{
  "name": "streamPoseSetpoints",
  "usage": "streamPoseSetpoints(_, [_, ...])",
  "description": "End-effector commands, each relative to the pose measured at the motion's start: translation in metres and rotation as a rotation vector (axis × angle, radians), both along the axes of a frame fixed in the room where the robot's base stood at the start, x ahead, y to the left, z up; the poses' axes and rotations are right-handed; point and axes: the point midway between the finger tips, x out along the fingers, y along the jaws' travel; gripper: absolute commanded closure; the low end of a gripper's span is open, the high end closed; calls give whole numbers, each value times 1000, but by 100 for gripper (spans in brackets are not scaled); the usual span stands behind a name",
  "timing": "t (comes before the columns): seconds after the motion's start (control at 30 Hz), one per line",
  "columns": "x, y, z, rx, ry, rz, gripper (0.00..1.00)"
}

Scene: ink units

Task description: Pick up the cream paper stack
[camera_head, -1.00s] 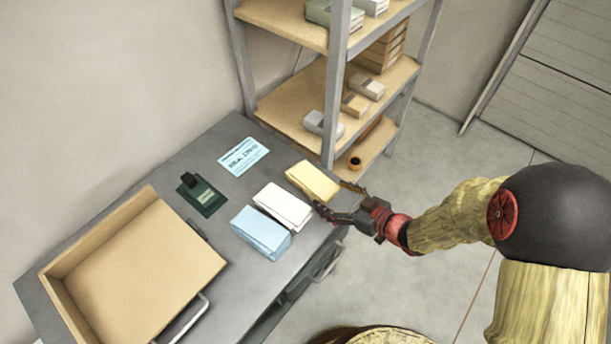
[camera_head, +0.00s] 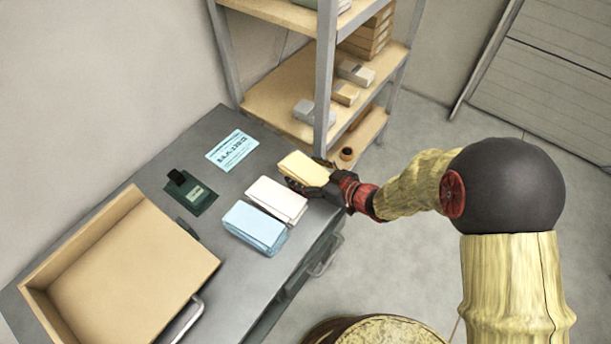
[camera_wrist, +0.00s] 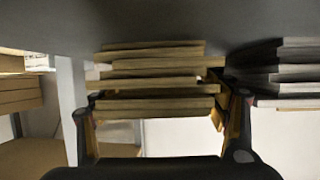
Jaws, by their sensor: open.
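The cream paper stack (camera_head: 303,167), pale yellow, lies on the grey desk near its right edge, at the far end of a row of three stacks. My gripper (camera_head: 312,178) is at desk height, at the stack's right end, with its fingers open on either side. In the wrist view the layered stack (camera_wrist: 150,84) sits between the two spread fingers of my gripper (camera_wrist: 160,108). I cannot tell whether either finger touches it.
A white paper stack (camera_head: 277,198) lies close beside it, and also shows in the wrist view (camera_wrist: 285,75). A blue stack (camera_head: 255,226), dark green device (camera_head: 196,196), blue card (camera_head: 231,150) and open wooden tray (camera_head: 205,262) share the desk. A shelf rack (camera_head: 325,80) stands close behind.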

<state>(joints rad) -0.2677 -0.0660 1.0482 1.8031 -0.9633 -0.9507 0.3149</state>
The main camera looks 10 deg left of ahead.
Motion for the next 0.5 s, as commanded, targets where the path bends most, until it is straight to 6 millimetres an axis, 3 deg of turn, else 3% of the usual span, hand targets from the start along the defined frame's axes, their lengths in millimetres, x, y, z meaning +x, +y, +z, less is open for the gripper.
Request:
streamPoseSetpoints(0.17, [0,0,1,0,0,0,27])
streamPoseSetpoints(0.5, [0,0,1,0,-1,0,46])
